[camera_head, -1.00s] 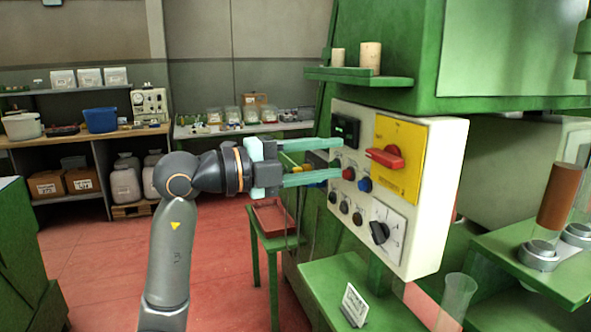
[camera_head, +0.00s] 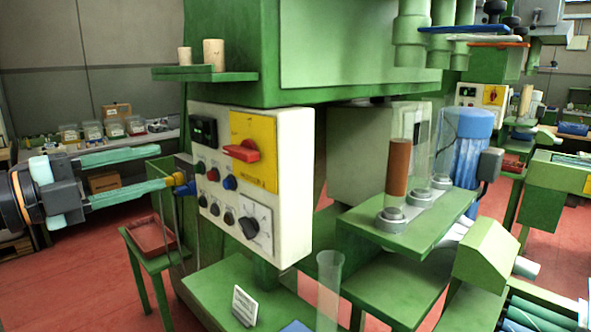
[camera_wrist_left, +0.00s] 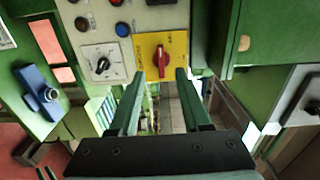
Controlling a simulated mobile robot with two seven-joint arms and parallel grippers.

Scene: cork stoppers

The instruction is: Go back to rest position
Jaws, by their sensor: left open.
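My left gripper (camera_head: 168,168) is open and empty at the left of the head view, beside the control panel (camera_head: 290,190) of the green machine. Its two green fingers point right, apart from each other, with nothing between them. In the left wrist view the open fingers (camera_wrist_left: 158,75) point at the panel's yellow plate (camera_wrist_left: 180,45) with the red rotary switch (camera_wrist_left: 161,62). The panel also carries a small dark display (camera_head: 203,131), several round buttons and a black knob (camera_head: 250,228). My right gripper is not in view.
The green shelf (camera_head: 165,73) above the panel bears two corks. A green stand with a red tray (camera_head: 150,236) is below my left gripper. A clear tube (camera_head: 328,285) and a small sign (camera_head: 244,306) are on the lower green ledge. Red floor shows at the left.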

